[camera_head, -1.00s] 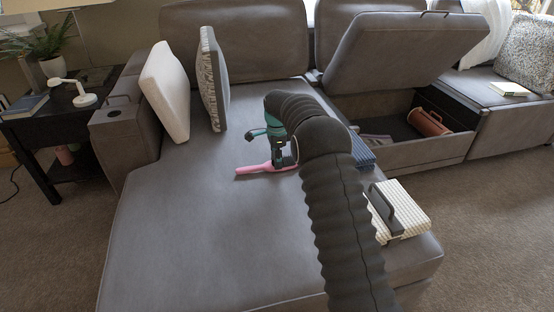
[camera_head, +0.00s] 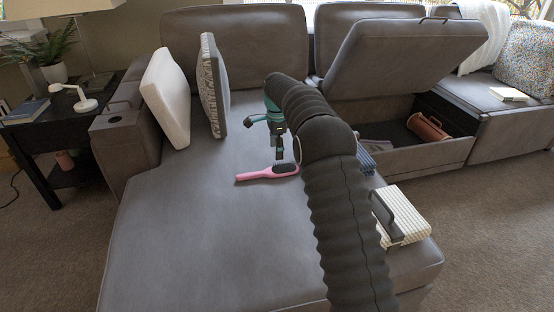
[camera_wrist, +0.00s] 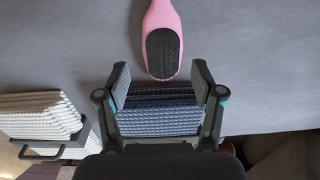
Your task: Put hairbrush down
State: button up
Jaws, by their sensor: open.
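The pink hairbrush (camera_head: 266,173) lies flat on the grey sofa seat, its handle to the left and its dark bristle pad facing up. It also shows in the wrist view (camera_wrist: 163,43), beyond my fingertips. My gripper (camera_head: 279,156) is above the seat, over the brush and apart from it. In the wrist view my gripper (camera_wrist: 160,82) is open, with nothing between its fingers.
A folded blue textile (camera_head: 366,160) lies right of the brush, partly behind my arm. A cream checked stack with a dark handle (camera_head: 407,214) sits near the seat's right edge. Two upright cushions (camera_head: 213,88) stand at the left. The seat's left front (camera_head: 190,240) is clear.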

aim_at(277, 166)
jog(key=s+d+r+n+t, duration=0.1)
jog(key=s+d+r+n, duration=0.1)
jog(key=s+r, duration=0.45)
jog(key=s+d+r+n, duration=0.2)
jog(key=s+r, duration=0.1)
jog(key=r, duration=0.7)
jog(key=s+d+r+n+t, duration=0.1)
jog(key=s+d+r+n, duration=0.15)
jog(key=s, duration=0.35)
jog(key=s+d+r+n+t, duration=0.1)
jog(key=s+r, duration=0.2)
jog(key=s, duration=0.3)
jog(key=s+d+f+n, duration=0.1)
jog(key=s+f+n, duration=0.1)
jog(key=s, duration=0.7)
jog(key=s+d+f+n+t, duration=0.1)
jog(key=s+d+f+n, duration=0.1)
jog(key=s, duration=0.7)
jog(key=s+d+f+n+t, duration=0.1)
jog(key=s+f+n, duration=0.2)
jog(key=s, duration=0.6)
jog(key=shift+d+f+n, duration=0.35)
jog(key=shift+n, duration=0.3)
